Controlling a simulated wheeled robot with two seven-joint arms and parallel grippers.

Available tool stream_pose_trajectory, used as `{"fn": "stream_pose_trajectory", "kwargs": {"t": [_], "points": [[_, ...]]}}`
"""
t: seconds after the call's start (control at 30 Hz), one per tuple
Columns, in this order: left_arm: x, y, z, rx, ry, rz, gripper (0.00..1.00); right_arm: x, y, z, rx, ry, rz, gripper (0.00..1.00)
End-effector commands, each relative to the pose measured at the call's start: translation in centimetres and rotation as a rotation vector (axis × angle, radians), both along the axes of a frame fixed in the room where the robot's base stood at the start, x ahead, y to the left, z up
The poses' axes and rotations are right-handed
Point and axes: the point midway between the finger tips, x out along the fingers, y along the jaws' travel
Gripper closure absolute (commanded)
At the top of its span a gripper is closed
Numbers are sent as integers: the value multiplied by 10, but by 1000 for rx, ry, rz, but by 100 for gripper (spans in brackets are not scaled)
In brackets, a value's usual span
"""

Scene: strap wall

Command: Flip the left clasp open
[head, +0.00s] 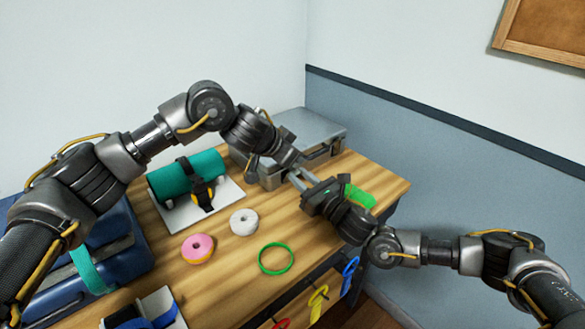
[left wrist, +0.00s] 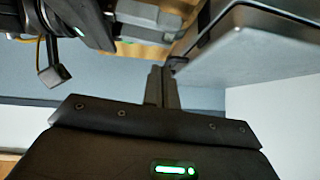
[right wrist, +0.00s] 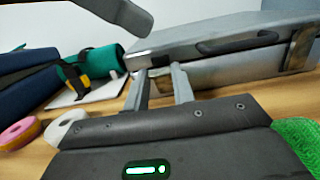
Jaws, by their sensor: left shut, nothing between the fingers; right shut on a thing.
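A grey metal case (head: 318,127) lies at the back of the wooden table. Its handle (right wrist: 240,42) and right clasp (right wrist: 300,50) show on its front in the right wrist view. The left clasp (right wrist: 158,62) sits between the fingertips of my right gripper (right wrist: 160,80), which is shut on it; its exact angle is hard to see. The right gripper shows in front of the case in the head view (head: 293,177). My left gripper (left wrist: 162,86) is shut and empty, close to the case's edge (left wrist: 215,35). In the head view the left gripper partly hides the case front.
A teal roll (head: 188,176) with a black strap lies on a white board left of the case. A white ring (head: 243,222), a pink ring (head: 198,248) and a green hoop (head: 276,258) lie in front. A green item (head: 360,197) lies beside my right gripper. A blue bag (head: 100,245) stands left.

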Motion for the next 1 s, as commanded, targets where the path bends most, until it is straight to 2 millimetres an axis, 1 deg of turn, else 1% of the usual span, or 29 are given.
{"fn": "stream_pose_trajectory", "kwargs": {"t": [0.03,0.1,0.2,0.3,0.73,0.9,1.0], "points": [[0,3,-10,2,2,1,100,1,-1,1,1,-1,-2,100],[1,3,-19,0,1,-1,100,1,-1,1,1,-1,-3,100],[1,3,-29,0,2,0,100,1,-1,1,1,-1,-3,100],[2,4,-34,0,1,-1,100,1,-1,1,1,-1,-3,100],[2,4,-38,-1,2,-1,100,1,-1,1,1,-1,-3,100],[-2,1,-49,0,4,-2,100,1,-1,1,1,-1,-3,100],[-2,1,-51,5,4,-3,100,0,-1,1,2,-2,-2,100]]}}
